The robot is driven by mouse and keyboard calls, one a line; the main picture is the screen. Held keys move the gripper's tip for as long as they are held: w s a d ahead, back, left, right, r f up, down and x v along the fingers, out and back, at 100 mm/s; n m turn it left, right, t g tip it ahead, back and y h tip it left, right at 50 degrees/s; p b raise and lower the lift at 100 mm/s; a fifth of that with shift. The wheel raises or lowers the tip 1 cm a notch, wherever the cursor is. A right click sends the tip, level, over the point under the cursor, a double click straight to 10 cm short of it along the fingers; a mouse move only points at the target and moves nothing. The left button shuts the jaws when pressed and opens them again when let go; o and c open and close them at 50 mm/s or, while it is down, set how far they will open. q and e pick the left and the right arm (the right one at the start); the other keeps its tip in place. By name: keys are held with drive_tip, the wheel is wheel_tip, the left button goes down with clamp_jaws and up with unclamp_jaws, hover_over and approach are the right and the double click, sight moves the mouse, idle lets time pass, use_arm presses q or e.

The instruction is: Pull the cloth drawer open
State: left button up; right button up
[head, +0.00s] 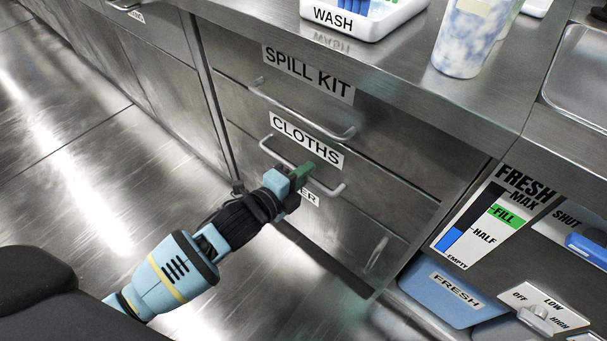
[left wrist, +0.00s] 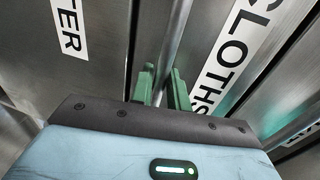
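The cloth drawer (head: 356,172) is a steel front with a "CLOTHS" label (head: 306,138) and a bar handle (head: 334,189). Its front looks flush with the cabinet, so it stands closed. My left gripper (head: 306,172), with green fingers, is at the middle of this handle. In the left wrist view the bar (left wrist: 176,45) runs between the two fingers (left wrist: 163,88), which sit close on either side and look shut on it. The "CLOTHS" label also shows there (left wrist: 232,55). My right gripper is not in view.
The spill kit drawer (head: 385,140) and its handle (head: 300,110) are just above. Below is a front with a partly hidden label (head: 310,198). The counter above holds a white wash tray (head: 375,25) and a mottled cup (head: 465,40). The floor (head: 90,190) at left is clear.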

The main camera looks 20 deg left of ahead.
use_arm(q)
clamp_jaws()
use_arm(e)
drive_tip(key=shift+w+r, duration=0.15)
use_arm(q)
drive_tip(key=shift+s, duration=0.1)
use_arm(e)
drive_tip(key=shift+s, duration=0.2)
